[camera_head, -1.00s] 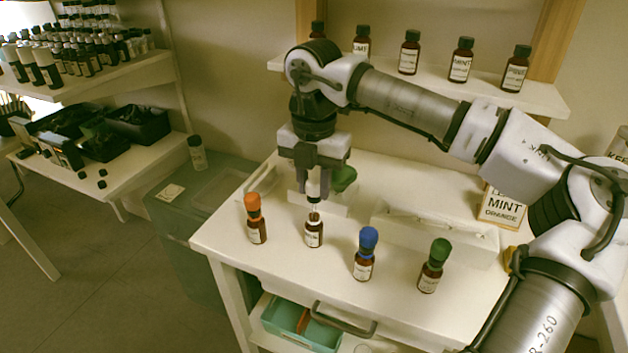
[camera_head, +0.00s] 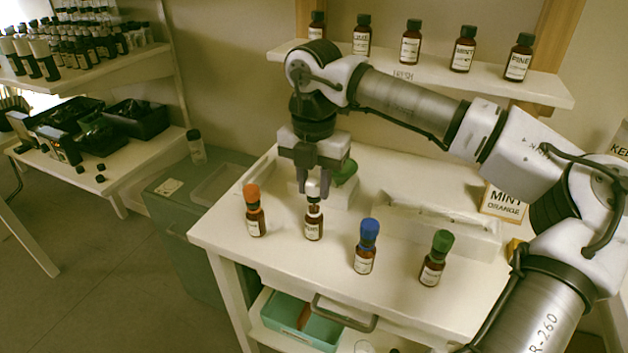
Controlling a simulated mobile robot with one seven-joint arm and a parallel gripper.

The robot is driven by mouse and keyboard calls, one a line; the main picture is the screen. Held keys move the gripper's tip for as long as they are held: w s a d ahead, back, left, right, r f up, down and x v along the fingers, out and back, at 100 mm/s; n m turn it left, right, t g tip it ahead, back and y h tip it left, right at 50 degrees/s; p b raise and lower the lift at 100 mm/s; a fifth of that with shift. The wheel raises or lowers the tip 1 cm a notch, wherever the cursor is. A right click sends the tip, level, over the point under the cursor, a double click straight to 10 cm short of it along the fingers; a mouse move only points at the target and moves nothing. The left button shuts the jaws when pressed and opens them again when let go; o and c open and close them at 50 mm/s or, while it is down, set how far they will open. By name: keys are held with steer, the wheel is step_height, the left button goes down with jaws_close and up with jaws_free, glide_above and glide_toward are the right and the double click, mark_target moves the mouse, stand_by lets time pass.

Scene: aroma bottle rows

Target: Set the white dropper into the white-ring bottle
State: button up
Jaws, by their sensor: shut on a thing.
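The white dropper (camera_head: 313,188) is between the fingers of my gripper (camera_head: 313,192), which is shut on it. The white-ring bottle (camera_head: 314,226) is a small brown bottle with a pale label, upright on the white table, directly below my gripper. The dropper's lower end is at the bottle's mouth, and its glass tube no longer shows. I cannot tell whether it is fully seated.
Bottles with an orange cap (camera_head: 251,195), a blue cap (camera_head: 369,229) and a green cap (camera_head: 442,241) stand beside it. A white block with a green thing (camera_head: 345,172) is close behind my gripper. A long white tray (camera_head: 435,222) lies at right. Brown bottles line the back shelf (camera_head: 420,75).

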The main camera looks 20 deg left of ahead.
steer(key=shift+f+b, duration=0.7)
steer(key=shift+f, duration=0.35)
steer(key=o, duration=0.7)
steer(key=shift+r, duration=0.15)
steer(key=shift+r+p, duration=2.25)
steer(key=shift+r, duration=1.2)
